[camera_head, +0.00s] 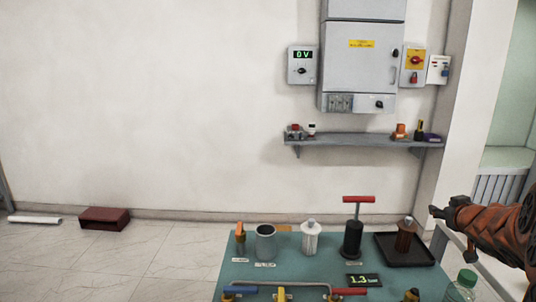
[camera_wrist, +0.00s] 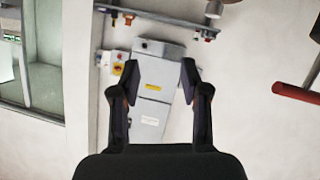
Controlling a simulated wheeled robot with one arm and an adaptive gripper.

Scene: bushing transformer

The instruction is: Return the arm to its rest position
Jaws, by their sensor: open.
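My arm (camera_head: 500,232), in orange-brown covering, reaches in from the right edge of the head view. My gripper (camera_head: 437,211) is at its end, in the air beside the right edge of the teal table (camera_head: 320,262), near the brown bushing (camera_head: 405,236) in the black tray (camera_head: 432,257). In the wrist view my gripper (camera_wrist: 159,78) has its two dark fingers spread apart with nothing between them. The grey wall cabinet (camera_wrist: 153,95) shows upside down behind them, at a distance.
A pump with a red handle (camera_head: 352,222) stands on the table; its handle (camera_wrist: 300,94) shows at the wrist view's right. A grey cup (camera_head: 265,244), white ribbed part (camera_head: 311,238) and green-capped bottle (camera_head: 463,286) are nearby. A wall shelf (camera_head: 360,139) holds small items. Floor at left is mostly clear.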

